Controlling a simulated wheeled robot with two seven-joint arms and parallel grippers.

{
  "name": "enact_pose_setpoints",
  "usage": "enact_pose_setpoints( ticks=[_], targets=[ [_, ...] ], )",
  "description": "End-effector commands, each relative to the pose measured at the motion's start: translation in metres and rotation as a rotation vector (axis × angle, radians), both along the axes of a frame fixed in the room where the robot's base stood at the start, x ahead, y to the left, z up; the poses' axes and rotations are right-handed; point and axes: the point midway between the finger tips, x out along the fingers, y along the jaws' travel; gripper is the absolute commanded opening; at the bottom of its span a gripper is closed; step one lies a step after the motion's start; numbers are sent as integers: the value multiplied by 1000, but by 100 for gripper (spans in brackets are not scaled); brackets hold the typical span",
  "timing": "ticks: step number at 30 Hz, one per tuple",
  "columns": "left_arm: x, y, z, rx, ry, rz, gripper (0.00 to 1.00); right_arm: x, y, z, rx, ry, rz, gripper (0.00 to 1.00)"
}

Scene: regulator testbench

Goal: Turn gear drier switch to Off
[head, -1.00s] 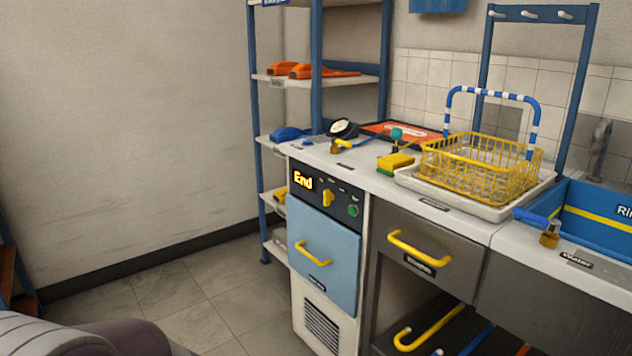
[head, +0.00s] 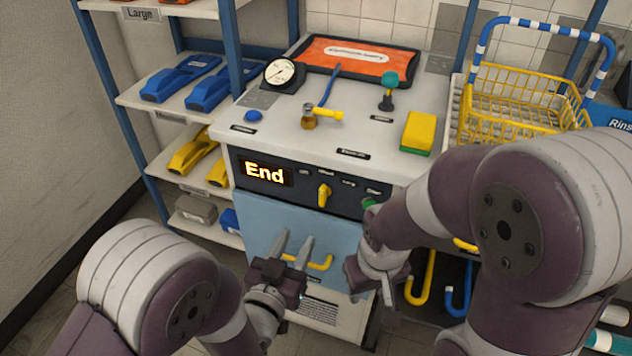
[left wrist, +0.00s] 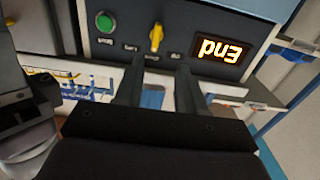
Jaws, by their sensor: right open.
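The gear drier's dark panel (head: 293,175) has a lit "End" display (head: 264,173) and a yellow switch knob (head: 324,195) standing roughly upright below a row of small labels. The leftmost label looks like "Off"; which label the knob points at I cannot tell. In the left wrist view the panel appears upside down, with the knob (left wrist: 156,37) ahead of my fingers. My left gripper (head: 293,247) is open and empty, in front of the blue door below the knob, apart from it. My right gripper (head: 365,278) is low right of the door, open.
A green button (left wrist: 105,21) is beside the knob, mostly hidden by my right arm in the head view. A yellow door handle (head: 322,262) is behind my left fingers.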

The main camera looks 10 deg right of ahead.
Motion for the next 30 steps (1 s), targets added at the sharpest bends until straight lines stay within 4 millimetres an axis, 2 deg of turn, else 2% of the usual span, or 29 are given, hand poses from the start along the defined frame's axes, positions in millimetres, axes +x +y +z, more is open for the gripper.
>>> enact_pose_setpoints(
  ticks=[2,12,15,20,27,28,30],
  targets=[
    [4,-7,1,-12,-19,-7,39,0,0,-2,0,1,0,43],
    [73,-52,0,-12,-20,-4,39,0,0,-17,0,1,0,43],
    [88,-62,0,-11,-19,-5,39,0,0,-19,0,0,0,43],
    [100,-70,1,-11,-18,-5,39,0,0,-21,0,0,0,43],
    [101,-71,2,-11,-18,-5,39,0,0,-20,0,0,0,43],
    [101,-71,2,-11,-18,-5,36,0,0,-20,0,0,0,43],
    [101,-71,2,-11,-18,-5,13,0,0,-20,0,0,0,43]
  ],
)
